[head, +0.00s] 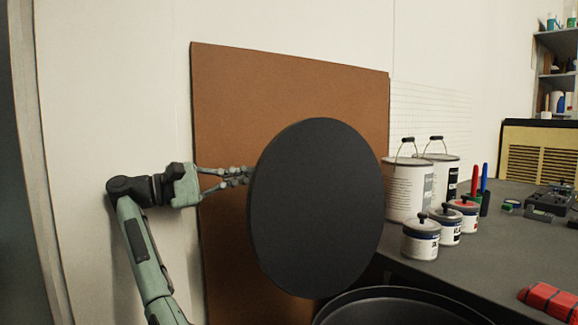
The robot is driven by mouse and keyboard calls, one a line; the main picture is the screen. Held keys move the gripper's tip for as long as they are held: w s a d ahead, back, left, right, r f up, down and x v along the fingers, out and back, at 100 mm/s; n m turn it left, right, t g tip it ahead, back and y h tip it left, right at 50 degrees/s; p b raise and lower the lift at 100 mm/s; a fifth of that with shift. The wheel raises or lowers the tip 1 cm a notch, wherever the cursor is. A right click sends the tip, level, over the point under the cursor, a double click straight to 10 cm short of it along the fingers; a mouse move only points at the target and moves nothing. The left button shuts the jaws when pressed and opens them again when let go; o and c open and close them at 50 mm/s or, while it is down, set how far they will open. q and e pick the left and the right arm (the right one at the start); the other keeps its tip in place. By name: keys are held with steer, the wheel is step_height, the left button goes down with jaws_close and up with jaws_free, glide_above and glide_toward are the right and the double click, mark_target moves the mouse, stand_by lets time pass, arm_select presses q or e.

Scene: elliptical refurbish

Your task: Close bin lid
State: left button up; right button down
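The bin lid (318,210) is a dark, round disc standing raised, nearly upright, in the middle of the head view. The black bin (400,300) is at the bottom edge below it, with its rim and dark opening partly in view. My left gripper (244,176) is at the lid's left edge, with its fingertips close to the edge and perhaps partly behind it. I cannot tell whether they touch the lid or how far apart they are. My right gripper is out of view.
A brown board (280,80) leans on the wall behind the lid. At right, a dark worktable (470,270) holds two large paint buckets (405,190), several small cans (421,240), and a red object (550,300). The space left of my arm is clear.

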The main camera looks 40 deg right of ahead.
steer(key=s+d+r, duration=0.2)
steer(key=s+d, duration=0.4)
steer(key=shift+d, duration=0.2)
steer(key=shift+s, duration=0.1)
